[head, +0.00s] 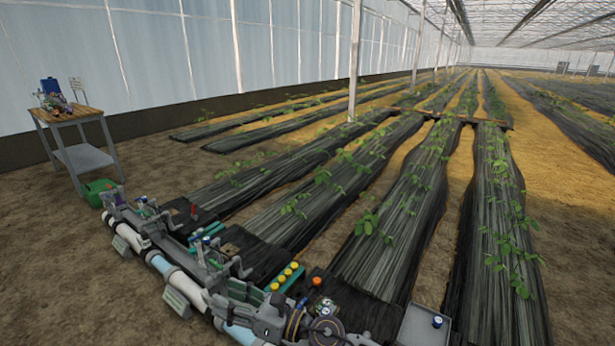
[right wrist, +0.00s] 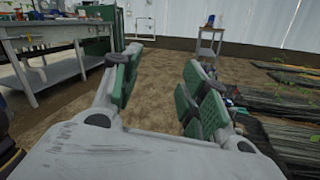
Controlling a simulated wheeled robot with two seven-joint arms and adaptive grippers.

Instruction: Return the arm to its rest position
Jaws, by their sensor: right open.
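My right gripper (right wrist: 163,78) shows in the right wrist view with its two green-padded fingers spread apart. Nothing is between the fingers; bare soil shows through the gap. My left gripper is in neither view. The fertigation skid (head: 180,277) runs along the lower left of the head view, with white and light-blue pipe sections, grey brackets and a row of yellow caps (head: 286,273). Part of the skid also seems to show at the right of the right wrist view, behind a finger.
A small wood-topped table (head: 68,115) stands at the left near the wall, with a green bin (head: 97,190) beside it. A grey tray (head: 424,326) sits front right. Planted black-covered beds (head: 395,235) stretch away. A workbench (right wrist: 50,35) stands left in the wrist view.

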